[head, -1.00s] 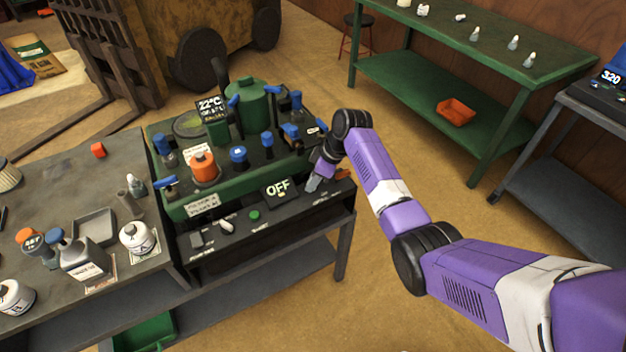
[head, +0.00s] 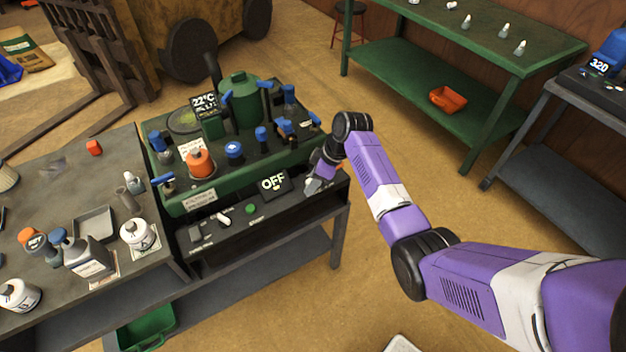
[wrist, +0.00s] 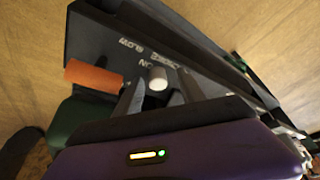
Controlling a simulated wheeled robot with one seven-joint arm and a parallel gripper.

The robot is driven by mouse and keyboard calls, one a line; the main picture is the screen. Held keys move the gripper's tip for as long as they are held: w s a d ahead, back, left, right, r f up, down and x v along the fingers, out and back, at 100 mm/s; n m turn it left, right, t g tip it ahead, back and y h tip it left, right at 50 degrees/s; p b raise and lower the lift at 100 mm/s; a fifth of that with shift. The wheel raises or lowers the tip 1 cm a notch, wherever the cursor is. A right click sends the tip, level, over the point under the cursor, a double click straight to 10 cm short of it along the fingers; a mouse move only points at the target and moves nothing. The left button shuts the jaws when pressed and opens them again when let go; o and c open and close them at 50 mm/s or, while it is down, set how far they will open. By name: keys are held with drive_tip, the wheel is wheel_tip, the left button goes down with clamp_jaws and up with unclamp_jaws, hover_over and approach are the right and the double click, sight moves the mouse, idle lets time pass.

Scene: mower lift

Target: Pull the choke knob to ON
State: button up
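The choke knob appears to be the pale round-capped knob (wrist: 158,76) beside the upside-down lettering, which seems to include ON, in the wrist view. My gripper (wrist: 160,88) has one dark finger on each side of this knob. The fingers look spread, with small gaps to the cap, so the knob sits between them ungripped. In the head view my gripper (head: 314,186) is low at the right end of the front control panel (head: 222,229), and hides the knob. A small display (head: 273,182) on the panel reads OFF.
The green machine (head: 240,100) with blue handles rises behind the panel. A grey bench (head: 62,180) with bottles adjoins on the left.

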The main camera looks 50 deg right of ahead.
drive_tip(key=v, duration=0.7)
drive_tip(key=shift+s+r, duration=0.15)
drive_tip(key=shift+r, duration=0.2)
drive_tip(key=shift+d, duration=0.1)
